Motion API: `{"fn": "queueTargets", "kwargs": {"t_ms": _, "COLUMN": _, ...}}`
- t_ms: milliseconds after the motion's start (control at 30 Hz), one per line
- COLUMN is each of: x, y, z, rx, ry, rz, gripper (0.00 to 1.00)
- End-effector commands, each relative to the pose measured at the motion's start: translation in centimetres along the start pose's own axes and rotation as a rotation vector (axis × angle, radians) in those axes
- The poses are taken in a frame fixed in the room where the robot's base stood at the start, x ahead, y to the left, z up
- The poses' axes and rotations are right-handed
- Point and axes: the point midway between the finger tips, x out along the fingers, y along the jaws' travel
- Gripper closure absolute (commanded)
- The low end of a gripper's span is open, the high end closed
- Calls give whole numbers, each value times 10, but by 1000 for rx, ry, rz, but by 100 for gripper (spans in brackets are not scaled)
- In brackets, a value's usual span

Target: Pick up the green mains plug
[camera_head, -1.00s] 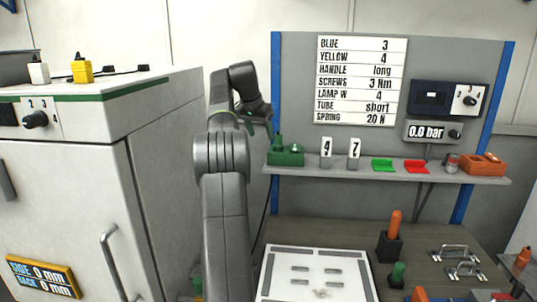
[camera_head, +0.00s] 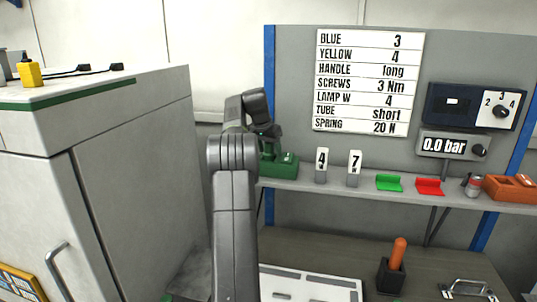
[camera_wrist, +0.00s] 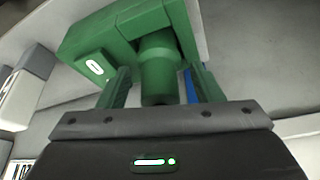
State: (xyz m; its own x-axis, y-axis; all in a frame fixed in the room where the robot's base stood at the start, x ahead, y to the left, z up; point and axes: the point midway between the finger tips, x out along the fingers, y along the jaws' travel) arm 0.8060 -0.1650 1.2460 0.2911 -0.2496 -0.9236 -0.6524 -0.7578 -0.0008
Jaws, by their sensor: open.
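The green mains plug (camera_wrist: 158,75) is a green cylinder-like body in the wrist view. It lies between the two green fingers of my gripper (camera_wrist: 158,88), which are open, one on each side of it. I cannot tell whether either finger touches it. Beside and behind it is a green block-shaped holder (camera_wrist: 95,50) with a small white mark on its face. In the head view this green holder (camera_head: 284,166) sits at the left end of the grey shelf, and my arm hides part of it and the gripper.
A white cabinet (camera_head: 140,150) stands close on the left.

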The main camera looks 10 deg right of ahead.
Motion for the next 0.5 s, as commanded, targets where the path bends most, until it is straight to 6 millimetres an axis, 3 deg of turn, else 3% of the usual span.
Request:
{"fn": "queueTargets", "kwargs": {"t_ms": 67, "x": 0, "y": 0, "z": 0, "rx": 0, "ry": -1, "rz": 0, "gripper": 40}}
{"fn": "queueTargets", "kwargs": {"t_ms": 300, "x": 0, "y": 0, "z": 0, "rx": 0, "ry": -1, "rz": 1, "gripper": 85}}
{"fn": "queueTargets", "kwargs": {"t_ms": 500, "x": 0, "y": 0, "z": 0, "rx": 0, "ry": 0, "rz": 0, "gripper": 89}}
